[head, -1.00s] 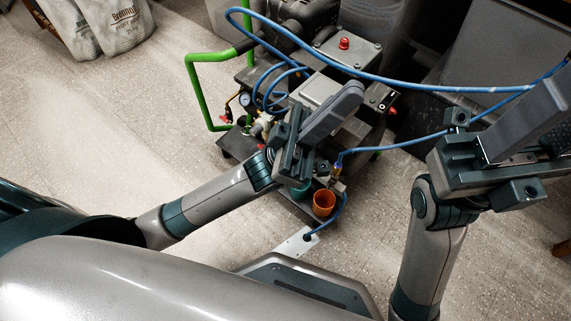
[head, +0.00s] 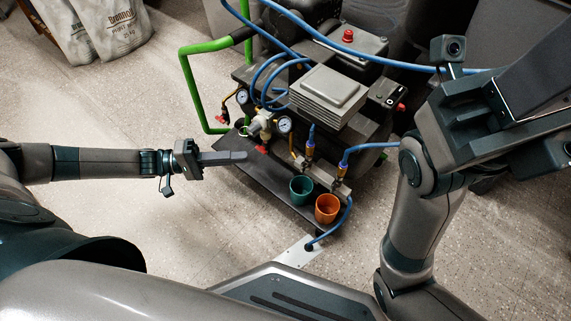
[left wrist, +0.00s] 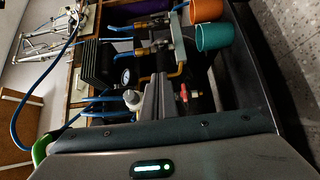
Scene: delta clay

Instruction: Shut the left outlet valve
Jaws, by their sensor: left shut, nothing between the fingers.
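The compressor's outlet side faces me in the head view. One brass valve with a blue hose (head: 309,157) stands left of another brass valve (head: 341,184); I cannot tell their handle positions. Red handles show by the gauges, one at the far left (head: 221,119) and one below the regulator (head: 262,150). A red handle also shows in the left wrist view (left wrist: 183,92), beside the fingers. My left gripper (head: 244,156) is shut and empty, left of the lower red handle; its fingers show in the left wrist view (left wrist: 160,88). My right gripper (head: 530,60) is at upper right, its fingertips unclear.
A teal cup (head: 301,190) and an orange cup (head: 327,209) stand at the front of the dark base plate (head: 232,160). A green handle (head: 188,85) rises at left. Blue hoses (head: 372,146) loop around the machine.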

